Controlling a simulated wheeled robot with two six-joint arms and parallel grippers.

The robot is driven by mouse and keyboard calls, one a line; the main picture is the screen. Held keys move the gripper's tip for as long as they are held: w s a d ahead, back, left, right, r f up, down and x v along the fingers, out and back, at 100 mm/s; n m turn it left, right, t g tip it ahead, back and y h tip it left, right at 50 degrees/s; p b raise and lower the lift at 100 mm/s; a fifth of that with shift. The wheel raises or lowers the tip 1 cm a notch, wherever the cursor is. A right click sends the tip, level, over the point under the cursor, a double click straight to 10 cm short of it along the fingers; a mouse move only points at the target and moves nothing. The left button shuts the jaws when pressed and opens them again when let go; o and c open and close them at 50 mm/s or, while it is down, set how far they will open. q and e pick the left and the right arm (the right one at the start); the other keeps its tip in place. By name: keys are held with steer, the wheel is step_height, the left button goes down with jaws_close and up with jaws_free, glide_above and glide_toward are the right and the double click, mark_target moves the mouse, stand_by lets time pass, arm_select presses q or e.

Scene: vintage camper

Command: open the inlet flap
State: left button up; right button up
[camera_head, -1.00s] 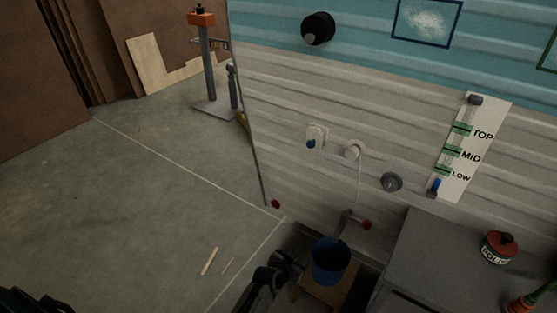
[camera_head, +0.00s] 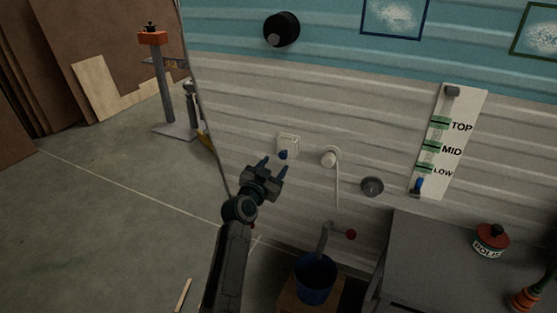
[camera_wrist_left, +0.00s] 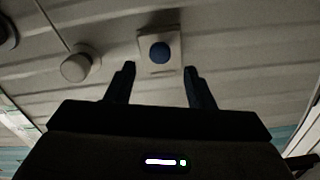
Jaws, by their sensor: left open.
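The inlet flap looks to be the small pale square plate (camera_head: 289,142) with a blue knob (camera_head: 283,155) on the camper's grey lower wall, and it appears closed. In the left wrist view the same plate (camera_wrist_left: 160,40) and its round blue knob (camera_wrist_left: 160,52) lie ahead, between the fingertips. My left gripper (camera_head: 274,166) is open and empty, just below the plate in the head view. In the wrist view its fingers (camera_wrist_left: 158,72) stand apart on either side, and I see no contact. My right gripper is not in view.
A round white fitting with a hanging cord (camera_head: 329,157) and a grey round fitting (camera_head: 372,187) sit right of the plate. Below are a tap with a red knob (camera_head: 350,234) and a blue bucket (camera_head: 316,280). A grey cabinet (camera_head: 440,255) stands at right.

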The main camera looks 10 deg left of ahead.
mark_target(282, 156)
arm_select(q)
steer(key=x, duration=0.4)
steer(key=shift+w+d, duration=0.15)
steer(key=shift+w, duration=0.25)
jaws_close()
